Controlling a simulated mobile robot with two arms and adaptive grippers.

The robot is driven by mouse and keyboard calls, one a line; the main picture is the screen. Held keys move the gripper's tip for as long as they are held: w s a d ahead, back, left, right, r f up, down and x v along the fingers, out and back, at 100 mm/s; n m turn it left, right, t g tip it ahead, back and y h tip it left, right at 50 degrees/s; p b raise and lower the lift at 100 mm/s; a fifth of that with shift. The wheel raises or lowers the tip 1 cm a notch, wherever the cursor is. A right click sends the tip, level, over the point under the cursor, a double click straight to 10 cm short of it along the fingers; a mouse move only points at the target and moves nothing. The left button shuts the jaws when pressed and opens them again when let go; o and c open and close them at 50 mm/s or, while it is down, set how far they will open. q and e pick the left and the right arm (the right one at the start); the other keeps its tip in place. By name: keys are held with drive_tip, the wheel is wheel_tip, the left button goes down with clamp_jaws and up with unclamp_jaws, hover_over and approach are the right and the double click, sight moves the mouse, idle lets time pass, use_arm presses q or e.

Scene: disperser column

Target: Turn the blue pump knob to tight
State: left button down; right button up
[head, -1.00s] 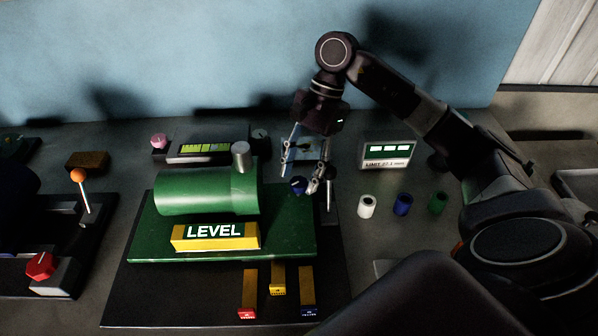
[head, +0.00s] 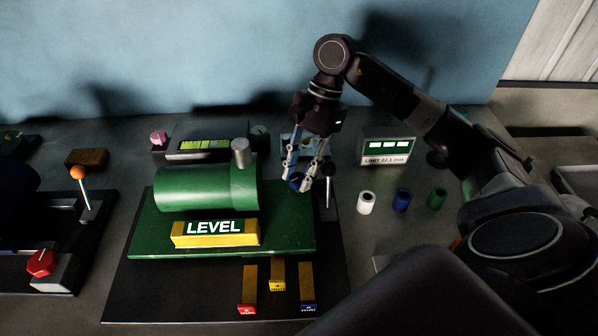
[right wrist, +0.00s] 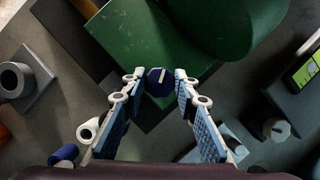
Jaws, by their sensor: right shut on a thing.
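The blue pump knob (head: 296,182) sits at the right end of the green base plate (head: 290,240), beside the green cylinder (head: 205,190). My right gripper (head: 299,176) reaches down from above and is shut on the knob. In the right wrist view the knob (right wrist: 158,84) shows between the two fingertips, with a short white mark on its top. I cannot read any tight marking around it. My left gripper is not in view.
A thin upright post (head: 328,180) stands close right of the gripper. White (head: 367,203), blue (head: 402,201) and green (head: 437,199) cylinders stand further right, below a limit display (head: 388,150). A yellow LEVEL block (head: 215,233) lies in front of the green cylinder.

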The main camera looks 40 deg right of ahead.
drive_tip(key=shift+f+m+t+b, duration=0.25)
drive_tip(key=shift+m+t+b, duration=0.15)
drive_tip(key=shift+m+b, duration=0.7)
drive_tip(key=m+t+b, duration=0.1)
drive_tip(key=m+b, duration=0.1)
drive_tip(key=shift+b, duration=0.35)
drive_tip(key=m+t+b, duration=0.1)
drive_tip(key=m+b, duration=0.1)
drive_tip(key=m, duration=0.2)
drive_tip(key=shift+s+r+b, duration=0.1)
drive_tip(key=shift+b, duration=0.2)
drive_tip(key=m+t+h+b, duration=0.1)
drive_tip(key=m, duration=0.1)
drive_tip(key=shift+m, duration=0.3)
drive_tip(key=m+t+b, duration=0.1)
drive_tip(key=m, duration=0.1)
drive_tip(key=shift+a+r+m+h, duration=0.1)
drive_tip(key=shift+r+m+h, duration=0.05)
drive_tip(key=shift+m+h, duration=0.25)
drive_tip(key=m+h, duration=0.1)
drive_tip(key=m, duration=0.2)
drive_tip(key=shift+m+t+b, duration=0.3)
drive_tip(key=shift+m, duration=0.1)
drive_tip(key=m+h, duration=0.1)
drive_tip(key=m, duration=0.2)
drive_tip(key=shift+a+r+h, duration=0.1)
drive_tip(key=shift+h, duration=0.2)
drive_tip(key=shift+m+h, duration=0.6)
drive_tip(key=shift+m, duration=1.1)
